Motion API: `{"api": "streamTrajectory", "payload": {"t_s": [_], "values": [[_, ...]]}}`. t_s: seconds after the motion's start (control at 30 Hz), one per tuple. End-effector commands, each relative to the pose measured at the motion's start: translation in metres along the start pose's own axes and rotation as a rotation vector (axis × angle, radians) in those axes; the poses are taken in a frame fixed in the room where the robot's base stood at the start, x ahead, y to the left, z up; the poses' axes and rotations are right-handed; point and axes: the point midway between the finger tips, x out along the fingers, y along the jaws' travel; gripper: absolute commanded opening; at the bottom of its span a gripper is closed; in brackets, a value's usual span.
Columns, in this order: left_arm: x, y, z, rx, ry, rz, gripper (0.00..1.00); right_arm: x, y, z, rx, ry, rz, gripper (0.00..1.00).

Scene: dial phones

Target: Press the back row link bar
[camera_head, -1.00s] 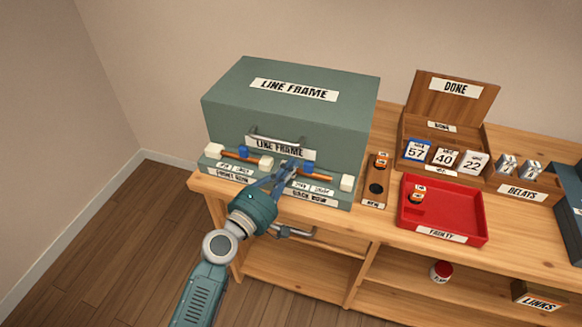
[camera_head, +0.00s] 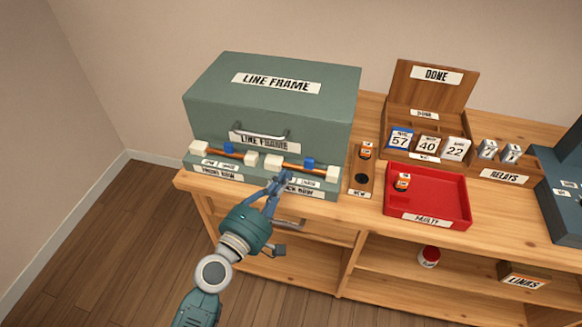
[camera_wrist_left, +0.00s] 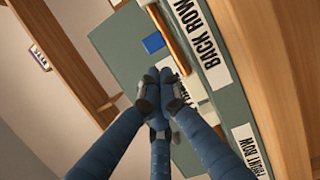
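The grey-green line frame box (camera_head: 272,95) stands on the left of the bench. On its front ledge, the back row link bar (camera_head: 290,166) is an orange rod between white end blocks, with a blue block (camera_head: 309,162) on it. In the left wrist view the bar (camera_wrist_left: 172,42) lies beside the BACK ROW label (camera_wrist_left: 200,45). My left gripper (camera_head: 283,178) has its fingertips together and empty, just in front of the bar's left half, over the ledge labels. In the wrist view the tips (camera_wrist_left: 161,80) look apart from the bar; contact cannot be told. My right gripper is out of view.
The front row bar (camera_head: 237,153) with its blue block is to the left. A metal handle (camera_head: 259,131) sits above the bars. A wooden holder (camera_head: 361,178), red faulty tray (camera_head: 428,221) and done box (camera_head: 424,124) stand to the right.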

Motion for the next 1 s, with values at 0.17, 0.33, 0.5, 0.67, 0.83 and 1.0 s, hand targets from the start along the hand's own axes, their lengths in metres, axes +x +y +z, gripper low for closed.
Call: {"api": "streamTrajectory", "payload": {"t_s": [0.17, 0.33, 0.5, 0.67, 0.83, 1.0], "values": [[-0.04, -0.001, 0.0, 0.002, -0.001, -0.003, 0.0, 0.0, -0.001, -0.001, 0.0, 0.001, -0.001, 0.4], [-0.059, -0.001, 0.0, 0.001, -0.001, -0.001, 0.0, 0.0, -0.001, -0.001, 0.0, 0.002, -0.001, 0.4], [-0.065, 0.0, 0.0, 0.0, 0.0, 0.0, 0.0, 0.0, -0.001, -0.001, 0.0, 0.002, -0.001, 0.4], [-0.066, 0.0, 0.0, -0.001, 0.0, 0.0, 0.0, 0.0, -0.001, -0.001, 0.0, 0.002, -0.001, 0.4], [-0.065, 0.0, 0.0, -0.001, 0.001, 0.0, 0.0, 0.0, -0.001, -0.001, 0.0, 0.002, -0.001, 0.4], [-0.065, 0.0, 0.0, -0.001, 0.001, 0.0, 0.0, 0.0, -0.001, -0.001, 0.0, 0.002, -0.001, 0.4]]}}
